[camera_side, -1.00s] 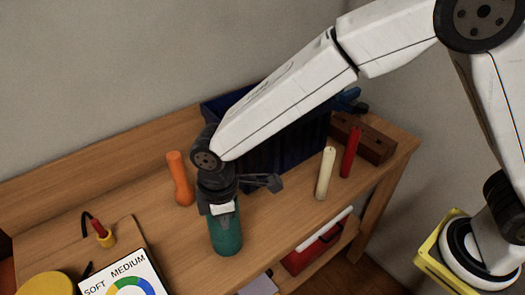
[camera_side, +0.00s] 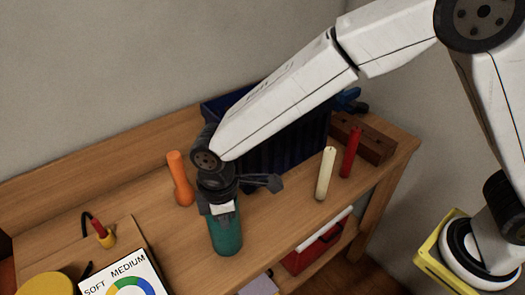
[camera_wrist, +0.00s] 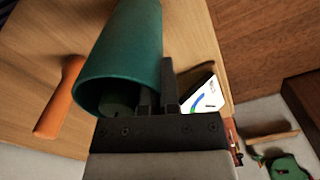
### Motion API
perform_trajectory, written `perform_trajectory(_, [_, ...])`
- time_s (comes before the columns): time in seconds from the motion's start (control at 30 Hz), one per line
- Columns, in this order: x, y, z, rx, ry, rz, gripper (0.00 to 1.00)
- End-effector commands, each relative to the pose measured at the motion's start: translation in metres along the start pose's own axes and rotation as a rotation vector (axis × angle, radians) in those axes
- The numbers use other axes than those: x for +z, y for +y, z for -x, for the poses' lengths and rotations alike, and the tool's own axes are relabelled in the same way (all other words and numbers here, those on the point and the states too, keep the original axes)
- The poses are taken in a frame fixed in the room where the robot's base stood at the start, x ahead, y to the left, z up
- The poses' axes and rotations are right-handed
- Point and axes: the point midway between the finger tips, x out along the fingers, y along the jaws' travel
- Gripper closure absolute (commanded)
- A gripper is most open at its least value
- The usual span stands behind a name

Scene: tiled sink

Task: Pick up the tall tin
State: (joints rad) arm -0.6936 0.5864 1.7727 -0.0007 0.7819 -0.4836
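The tall tin (camera_side: 226,234) is a teal-green open cylinder near the front of the wooden bench in the side view. It looks upright. My gripper (camera_side: 223,207) is at its top end and hides the rim there. In the wrist view the tin (camera_wrist: 130,45) fills the upper left, with its open mouth towards me. My gripper (camera_wrist: 159,92) has its dark fingers close together at the right side of that mouth, one inside and one outside, with the tin's wall between them. I cannot tell whether the tin's base touches the bench.
An orange cylinder (camera_side: 180,180) stands left of my gripper. A dark blue crate (camera_side: 290,145) is behind. Cream (camera_side: 326,174) and red (camera_side: 350,153) sticks stand to the right. A SOFT MEDIUM card (camera_side: 118,272) lies front left. The bench between tin and cream stick is clear.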

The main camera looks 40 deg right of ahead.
Motion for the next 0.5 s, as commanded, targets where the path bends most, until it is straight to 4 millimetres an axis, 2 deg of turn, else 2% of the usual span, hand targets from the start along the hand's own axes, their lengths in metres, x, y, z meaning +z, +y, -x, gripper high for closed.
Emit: perform_trajectory(0.5, [-0.0006,0.0003,0.0037,0.001,0.002,0.0,1.0])
